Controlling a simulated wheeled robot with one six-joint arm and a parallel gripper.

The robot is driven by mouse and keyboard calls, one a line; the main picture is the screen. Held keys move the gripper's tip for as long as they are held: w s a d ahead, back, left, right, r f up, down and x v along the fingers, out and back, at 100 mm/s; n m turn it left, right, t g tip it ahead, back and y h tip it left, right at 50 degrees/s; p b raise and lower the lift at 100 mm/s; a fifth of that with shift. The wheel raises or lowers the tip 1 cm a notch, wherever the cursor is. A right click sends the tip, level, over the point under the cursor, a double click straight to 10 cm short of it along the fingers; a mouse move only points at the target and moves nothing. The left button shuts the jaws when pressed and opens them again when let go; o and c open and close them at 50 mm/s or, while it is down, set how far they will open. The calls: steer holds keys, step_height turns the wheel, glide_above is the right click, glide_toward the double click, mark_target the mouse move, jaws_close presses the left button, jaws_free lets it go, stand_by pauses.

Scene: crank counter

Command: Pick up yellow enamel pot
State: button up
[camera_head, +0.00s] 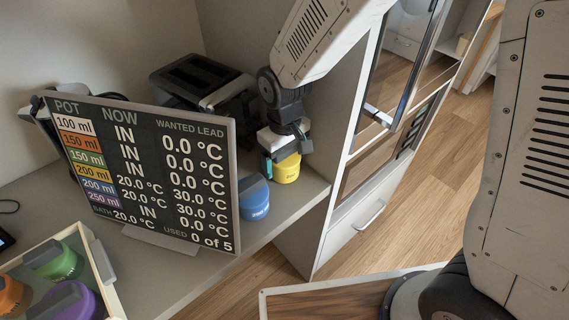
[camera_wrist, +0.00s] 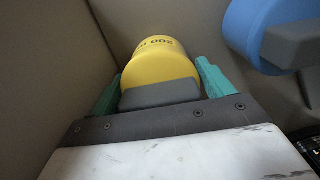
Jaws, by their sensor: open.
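The yellow enamel pot (camera_head: 287,170) stands on the counter near its right end, partly hidden by my gripper in the head view. In the wrist view the yellow pot (camera_wrist: 160,66) shows a "200 ml" marking and a grey part facing my gripper. My gripper (camera_head: 283,150) is over the pot. In the wrist view the two teal fingers of my gripper (camera_wrist: 160,88) are apart, one on each side of the pot's grey part. I cannot tell whether either finger touches it.
A blue pot (camera_head: 253,198) stands close to the left of the yellow one; it also shows in the wrist view (camera_wrist: 245,30). A dark display board (camera_head: 145,165) stands in front. A tray (camera_head: 103,268) at lower left holds green, orange and purple pots. A black appliance (camera_head: 195,80) stands behind.

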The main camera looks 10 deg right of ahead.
steer(key=c, duration=1)
steer(key=shift+o, duration=0.2)
steer(key=shift+r, duration=0.1)
